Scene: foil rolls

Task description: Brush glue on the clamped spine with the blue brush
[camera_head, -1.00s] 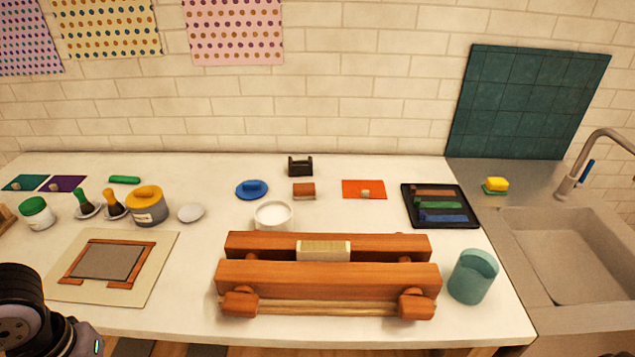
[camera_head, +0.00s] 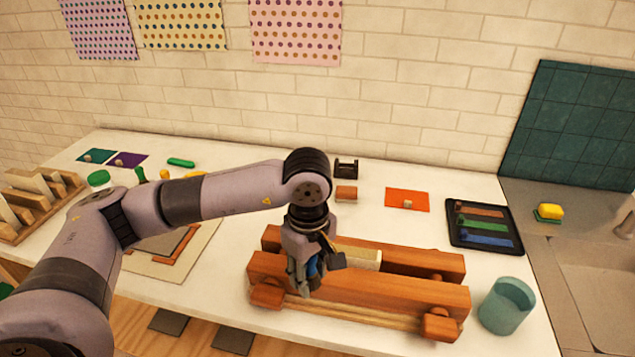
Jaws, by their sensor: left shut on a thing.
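The wooden press (camera_head: 395,290) stands at the front of the table with the cream spine (camera_head: 360,257) clamped between its two beams, top edge showing. My left gripper (camera_head: 307,275) points down over the left part of the press, just left of the spine. It is shut on a blue thing (camera_head: 313,267), seemingly the blue brush; its lower end is hard to make out among the fingers. I cannot tell whether it touches the press. My arm hides the table's middle left, including the white bowl. My right gripper is out of view.
A teal cup (camera_head: 507,306) stands right of the press. A black tray (camera_head: 517,250) with coloured strips lies behind it. An orange sheet (camera_head: 407,200) and a small brown block (camera_head: 346,191) lie behind the press. A wooden rack (camera_head: 40,205) stands at far left.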

